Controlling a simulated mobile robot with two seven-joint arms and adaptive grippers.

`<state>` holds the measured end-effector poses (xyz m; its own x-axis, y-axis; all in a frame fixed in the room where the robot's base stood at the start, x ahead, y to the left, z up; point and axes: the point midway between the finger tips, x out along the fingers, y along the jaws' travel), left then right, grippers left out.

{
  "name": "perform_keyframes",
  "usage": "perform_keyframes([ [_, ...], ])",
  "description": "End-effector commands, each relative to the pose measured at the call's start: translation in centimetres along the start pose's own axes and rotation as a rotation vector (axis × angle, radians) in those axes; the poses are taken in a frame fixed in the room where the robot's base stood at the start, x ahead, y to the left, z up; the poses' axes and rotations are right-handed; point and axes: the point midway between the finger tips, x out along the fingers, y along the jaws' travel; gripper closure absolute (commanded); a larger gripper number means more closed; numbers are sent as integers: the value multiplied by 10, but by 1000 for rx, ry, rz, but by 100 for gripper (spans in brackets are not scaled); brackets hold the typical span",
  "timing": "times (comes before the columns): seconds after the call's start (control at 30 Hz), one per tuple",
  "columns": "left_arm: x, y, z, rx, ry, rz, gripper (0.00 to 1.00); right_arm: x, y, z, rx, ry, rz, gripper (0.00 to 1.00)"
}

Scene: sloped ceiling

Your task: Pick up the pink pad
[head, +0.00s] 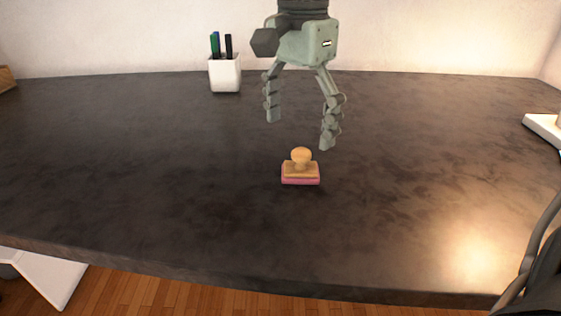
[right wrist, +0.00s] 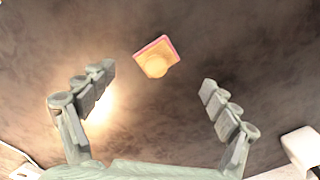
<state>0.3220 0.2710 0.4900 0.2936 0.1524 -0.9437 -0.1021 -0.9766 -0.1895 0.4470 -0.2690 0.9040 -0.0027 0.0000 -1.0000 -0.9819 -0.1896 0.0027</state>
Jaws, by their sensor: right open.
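The pink pad (head: 300,181) lies flat on the dark desk. A wooden stamp (head: 301,160) with a round knob rests on top of it and covers most of its upper face. My right gripper (head: 300,134) is above the desk, open and empty, its fingers pointing down and spread apart. In the head view it appears above and behind the pad. In the right wrist view the pad's pink edge (right wrist: 151,45) shows around the stamp, between the fingers but beyond their tips. My left gripper is not in view.
A white pen cup (head: 225,75) with several pens stands at the back of the desk (head: 130,170). A white object (head: 543,128) sits at the right edge. A dark curved object (head: 540,265) shows at lower right. The desk around the pad is clear.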

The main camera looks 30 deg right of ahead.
Motion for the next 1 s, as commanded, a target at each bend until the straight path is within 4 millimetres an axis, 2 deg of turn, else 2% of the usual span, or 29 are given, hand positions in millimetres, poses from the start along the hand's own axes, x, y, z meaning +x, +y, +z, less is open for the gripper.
perform_keyframes([
  [0.4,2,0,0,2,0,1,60,56,4,-4,-1,0,2,12],
  [0.53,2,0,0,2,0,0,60,65,3,-4,-3,0,-1,12],
  [0.73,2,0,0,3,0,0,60,65,3,-4,-2,0,-2,12],
  [0.77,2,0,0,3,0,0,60,65,3,-4,-2,0,-2,13],
  [1.0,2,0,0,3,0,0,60,65,3,-4,-2,0,-2,43],
])
